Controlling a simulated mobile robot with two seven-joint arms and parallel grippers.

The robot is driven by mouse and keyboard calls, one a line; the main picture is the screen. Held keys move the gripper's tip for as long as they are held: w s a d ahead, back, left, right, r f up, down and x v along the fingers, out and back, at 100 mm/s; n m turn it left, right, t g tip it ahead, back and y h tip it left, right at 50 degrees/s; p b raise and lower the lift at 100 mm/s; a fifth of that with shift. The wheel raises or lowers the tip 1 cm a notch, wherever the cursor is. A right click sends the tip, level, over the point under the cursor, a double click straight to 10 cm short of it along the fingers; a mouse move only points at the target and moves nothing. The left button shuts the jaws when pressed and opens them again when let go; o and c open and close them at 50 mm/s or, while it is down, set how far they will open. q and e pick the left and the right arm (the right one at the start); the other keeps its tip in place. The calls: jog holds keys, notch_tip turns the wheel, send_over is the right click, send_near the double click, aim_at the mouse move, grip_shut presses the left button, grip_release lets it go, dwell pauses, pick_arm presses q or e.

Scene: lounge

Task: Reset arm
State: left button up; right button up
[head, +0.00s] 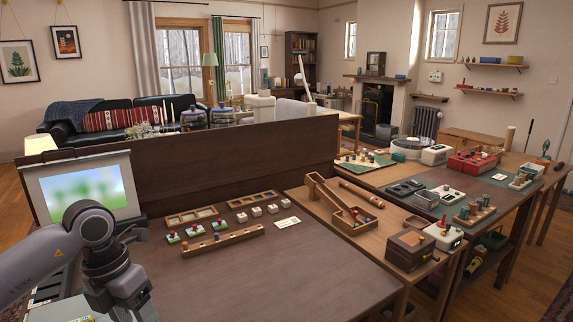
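My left arm (92,232) comes in from the left edge, grey and black, and bends downward over the left end of the near dark table (290,275). Its lower links run out at the bottom edge, so the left gripper's fingers do not show. My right arm and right gripper are not in view. No part of my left arm that shows is touching the objects on the table.
A lit screen (85,192) stands behind my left arm. Wooden trays (190,216), a peg rail (222,241), white blocks (257,211) and a card (287,223) lie on the near table. A wooden ramp (325,192) and boxes crowd the right tables. The near table's front is clear.

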pick_arm(q)
jog(key=s+d+n+h, duration=0.1)
jog(key=s+d+h, duration=0.2)
jog(key=d+h, duration=0.55)
jog(key=s+d+n+h, duration=0.1)
jog(key=s+d+h, duration=0.4)
jog(key=d, duration=0.7)
jog(key=w+a+f+n+t+y, duration=0.2)
jog(key=a+f+n+t+y, duration=0.25)
jog(key=n+t, duration=0.7)
jog(key=w+a+f+n+t+y, duration=0.2)
jog(key=a+f+n+t+y, duration=0.25)
jog(key=n, duration=1.15)
jog(key=s+a+f+n+g+y, duration=0.4)
jog(key=s+a+f+n+g, duration=0.1)
jog(key=s+f, duration=0.8)
notch_tip(320, 180, down, 2)
jog(key=a+n, duration=0.1)
jog(key=n, duration=0.1)
jog(key=shift+a+f+n, duration=0.15)
jog(key=shift+n, duration=0.2)
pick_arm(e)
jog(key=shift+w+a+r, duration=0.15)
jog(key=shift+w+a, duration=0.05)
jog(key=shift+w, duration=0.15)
